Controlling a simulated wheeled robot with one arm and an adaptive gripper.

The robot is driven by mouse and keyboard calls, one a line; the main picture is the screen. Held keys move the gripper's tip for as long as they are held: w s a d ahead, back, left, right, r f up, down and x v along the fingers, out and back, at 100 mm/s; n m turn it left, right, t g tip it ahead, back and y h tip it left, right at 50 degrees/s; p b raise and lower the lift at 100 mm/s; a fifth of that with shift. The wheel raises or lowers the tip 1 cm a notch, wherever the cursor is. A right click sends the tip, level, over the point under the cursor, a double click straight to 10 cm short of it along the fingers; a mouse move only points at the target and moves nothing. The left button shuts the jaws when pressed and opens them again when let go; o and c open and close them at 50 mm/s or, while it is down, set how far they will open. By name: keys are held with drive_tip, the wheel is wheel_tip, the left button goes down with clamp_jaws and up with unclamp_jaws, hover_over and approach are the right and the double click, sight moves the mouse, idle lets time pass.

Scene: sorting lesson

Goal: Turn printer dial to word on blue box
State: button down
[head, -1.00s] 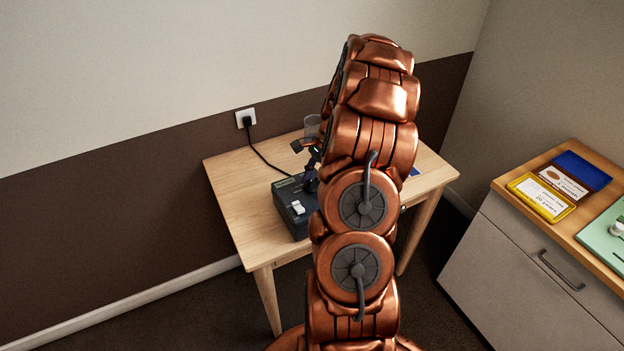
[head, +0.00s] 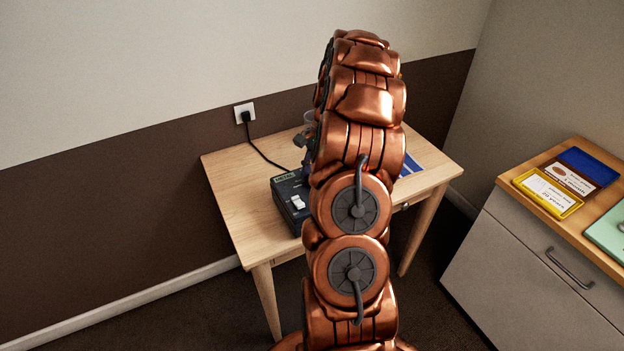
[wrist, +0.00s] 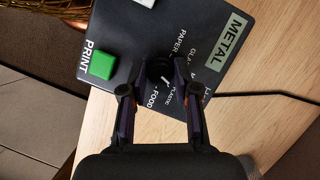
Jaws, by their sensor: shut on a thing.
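The printer (head: 284,212) is a dark box on the small wooden table, partly behind my arm in the head view. In the wrist view the printer (wrist: 130,32) shows a green PRINT button, a METAL label and a round black dial (wrist: 161,68). Words including PAPER, PLASTIC and FOOD ring the dial. My gripper (wrist: 160,76) is shut on the dial, one finger on each side. The fingers hide some words, and I cannot tell which one the dial points to. A blue thing (head: 410,165) shows beside my arm on the table; its word is hidden.
A black cord runs from the printer to the wall socket (head: 245,113). A cabinet (head: 530,262) at right bears a yellow-framed card (head: 548,194), a brown and white card (head: 570,181), a blue tray (head: 590,163) and a pale green thing (head: 606,236).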

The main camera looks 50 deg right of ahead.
drive_tip(key=shift+f+n+g+b, duration=0.1)
drive_tip(key=shift+n+g+b, duration=0.7)
drive_tip(key=shift+n+b, duration=0.8)
drive_tip(key=shift+n+p, duration=0.3)
drive_tip(key=shift+n, duration=0.1)
drive_tip(key=c, duration=0.9)
unclamp_jaws()
drive_tip(key=shift+o, duration=0.2)
drive_tip(key=shift+w, duration=0.1)
drive_tip(key=v, duration=0.7)
drive_tip(key=shift+r, duration=0.4)
drive_tip(key=shift+a, duration=0.1)
drive_tip(key=shift+a, duration=0.1)
